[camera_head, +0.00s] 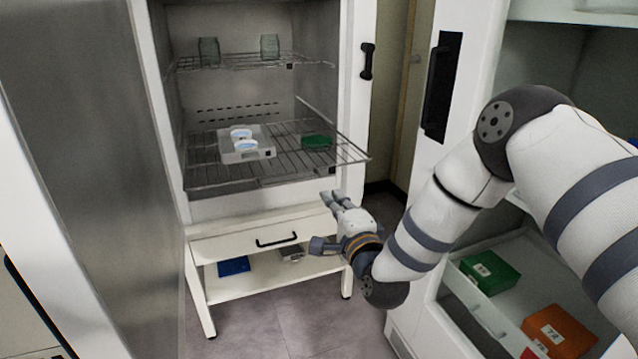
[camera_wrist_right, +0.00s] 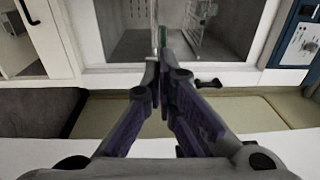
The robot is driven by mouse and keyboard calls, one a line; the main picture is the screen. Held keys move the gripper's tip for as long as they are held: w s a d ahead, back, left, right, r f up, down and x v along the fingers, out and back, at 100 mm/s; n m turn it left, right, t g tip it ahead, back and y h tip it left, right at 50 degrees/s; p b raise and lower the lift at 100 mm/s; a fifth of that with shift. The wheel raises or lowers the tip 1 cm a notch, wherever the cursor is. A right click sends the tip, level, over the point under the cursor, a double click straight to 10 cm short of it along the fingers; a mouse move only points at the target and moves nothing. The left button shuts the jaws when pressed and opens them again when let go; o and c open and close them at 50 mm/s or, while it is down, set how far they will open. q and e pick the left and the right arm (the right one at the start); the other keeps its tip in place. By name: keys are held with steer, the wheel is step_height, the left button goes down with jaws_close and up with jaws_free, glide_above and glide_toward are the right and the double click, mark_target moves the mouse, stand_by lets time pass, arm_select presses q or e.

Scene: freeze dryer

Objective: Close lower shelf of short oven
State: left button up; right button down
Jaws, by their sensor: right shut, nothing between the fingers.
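The short oven (camera_head: 240,204) stands open on a white table, and its inside shows in the head view. Its lower shelf (camera_head: 345,156) is a wire rack that sticks out past the front opening. A light tray (camera_head: 245,155) with round white-blue dishes and a green dish (camera_head: 317,141) rest on this shelf. My right gripper (camera_head: 334,197) is just below and in front of the shelf's right front part, apart from it in the picture. Its fingers are together and empty, as the right wrist view (camera_wrist_right: 161,62) also shows. My left gripper is not in view.
The upper rack (camera_head: 300,62) holds two glass jars. The white table (camera_head: 225,246) has a drawer with a black handle. At right stands an open white cabinet with a green box (camera_head: 490,270) and an orange box (camera_head: 560,330). Floor is clear in front of the table.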

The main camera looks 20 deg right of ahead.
steer(key=w+b, duration=0.1)
steer(key=w, duration=0.5)
steer(key=shift+w+f, duration=0.15)
steer(key=shift+w, duration=0.1)
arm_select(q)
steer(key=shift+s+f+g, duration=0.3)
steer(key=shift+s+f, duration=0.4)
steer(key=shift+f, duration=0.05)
arm_select(e)
steer(key=shift+w+d+r, duration=0.1)
steer(key=shift+w+r, duration=0.1)
steer(key=shift+w, duration=0.5)
